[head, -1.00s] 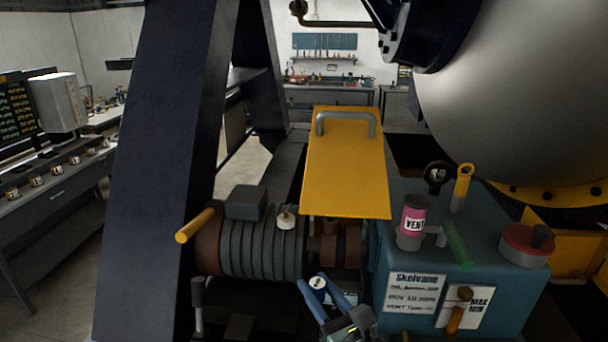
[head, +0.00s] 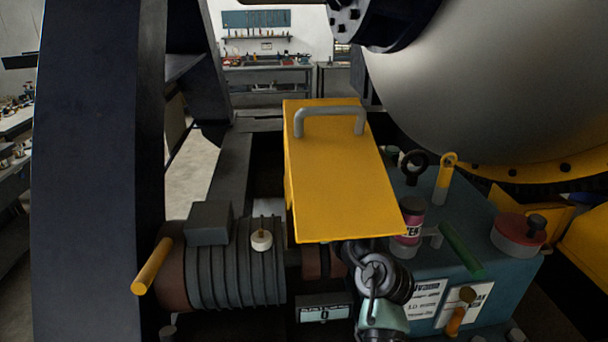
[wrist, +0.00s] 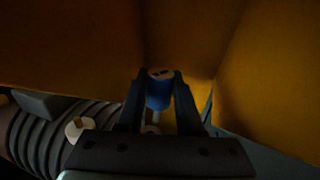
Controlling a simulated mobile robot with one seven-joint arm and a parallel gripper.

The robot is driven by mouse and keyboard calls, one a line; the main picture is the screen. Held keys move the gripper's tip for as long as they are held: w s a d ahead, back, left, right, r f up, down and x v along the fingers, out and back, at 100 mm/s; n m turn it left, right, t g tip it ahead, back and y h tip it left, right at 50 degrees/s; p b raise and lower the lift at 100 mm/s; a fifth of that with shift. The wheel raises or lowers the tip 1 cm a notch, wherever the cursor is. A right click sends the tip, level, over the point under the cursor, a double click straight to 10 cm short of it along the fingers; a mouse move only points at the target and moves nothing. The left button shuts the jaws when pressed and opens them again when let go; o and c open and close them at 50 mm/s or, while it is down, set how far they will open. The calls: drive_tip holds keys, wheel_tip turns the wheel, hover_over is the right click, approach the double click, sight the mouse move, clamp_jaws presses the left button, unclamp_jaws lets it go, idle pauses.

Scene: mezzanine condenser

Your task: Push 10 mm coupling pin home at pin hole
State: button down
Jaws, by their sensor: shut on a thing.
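My gripper (wrist: 160,76) is shut on a blue cylindrical piece (wrist: 158,97), which I take to be the coupling pin's head. Its top is pale with a dark mark, and a thin pale shank shows below it, between the fingers. The yellow guard (head: 335,175) stands over the coupling between the ribbed motor (head: 232,268) and the teal pump box (head: 470,245). In the head view my wrist reaches in at the guard's lower front edge, and the fingers and pin are hidden. The pin hole is not visible, so how deep the pin sits cannot be told.
Yellow guard walls (wrist: 265,75) rise close beyond and right of the fingers in the wrist view. A small display (head: 324,312) reading 0 sits below the coupling. A pink vent canister (head: 412,222) and a green handle (head: 461,250) stand on the pump box, right of my wrist.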

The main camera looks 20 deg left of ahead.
drive_tip(key=shift+w+a+r, duration=0.25)
drive_tip(key=shift+a+r, duration=0.2)
drive_tip(key=shift+r, duration=0.25)
drive_tip(key=shift+s+a+f, duration=0.15)
drive_tip(key=shift+a+f, duration=0.05)
drive_tip(key=shift+f, duration=0.85)
drive_tip(key=shift+w+f, duration=0.2)
drive_tip(key=shift+f, duration=0.85)
drive_tip(key=shift+s+f, duration=0.1)
drive_tip(key=shift+f, duration=0.05)
drive_tip(key=shift+d, duration=0.1)
